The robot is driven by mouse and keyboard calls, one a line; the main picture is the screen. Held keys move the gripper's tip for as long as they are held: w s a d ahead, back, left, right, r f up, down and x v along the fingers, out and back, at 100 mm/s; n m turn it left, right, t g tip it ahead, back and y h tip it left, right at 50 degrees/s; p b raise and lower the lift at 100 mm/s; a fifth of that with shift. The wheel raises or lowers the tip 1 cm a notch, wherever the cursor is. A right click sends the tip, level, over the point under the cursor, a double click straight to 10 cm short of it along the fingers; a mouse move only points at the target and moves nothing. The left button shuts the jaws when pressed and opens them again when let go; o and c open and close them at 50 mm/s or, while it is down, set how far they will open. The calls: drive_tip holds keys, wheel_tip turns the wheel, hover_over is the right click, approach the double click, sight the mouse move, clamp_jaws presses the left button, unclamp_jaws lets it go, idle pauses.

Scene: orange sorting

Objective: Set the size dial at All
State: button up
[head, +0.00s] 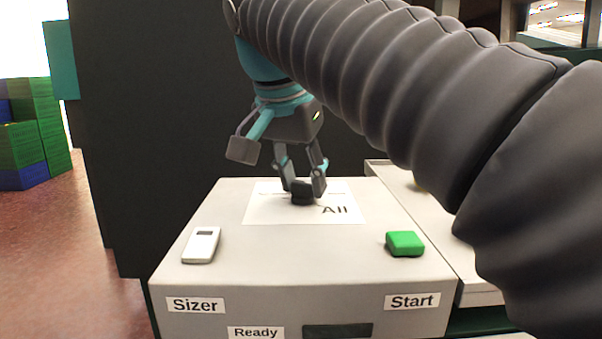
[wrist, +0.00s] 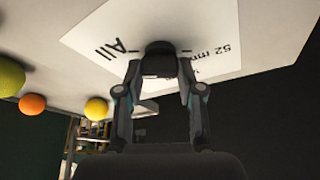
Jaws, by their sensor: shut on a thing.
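The size dial (head: 302,198) is a small dark knob on a white label card (head: 262,212) on top of the light grey sizer box. The card reads "All" to the right of the dial in the head view. My gripper (head: 303,188) reaches down from above and is shut on the dial. In the wrist view, the dial (wrist: 160,56) sits between the fingertips of my gripper (wrist: 158,70). There the card shows "All" at left and "52 mm" at right. The dial's pointer is hidden, so I cannot tell its setting.
A white handheld device (head: 201,245) lies at the box's left and a green Start button (head: 405,243) at its right. A "Ready" label (head: 256,332) is on the front. The wrist view shows an orange fruit (wrist: 32,104) and yellow ones (wrist: 96,108) beyond the card.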

sight(292, 210)
drive_tip(key=shift+m, duration=0.3)
drive_tip(key=o, duration=1.1)
drive_tip(key=shift+o, duration=0.2)
drive_tip(key=v, duration=0.7)
drive_tip(key=shift+r, duration=0.2)
drive_tip(key=shift+a, duration=0.15)
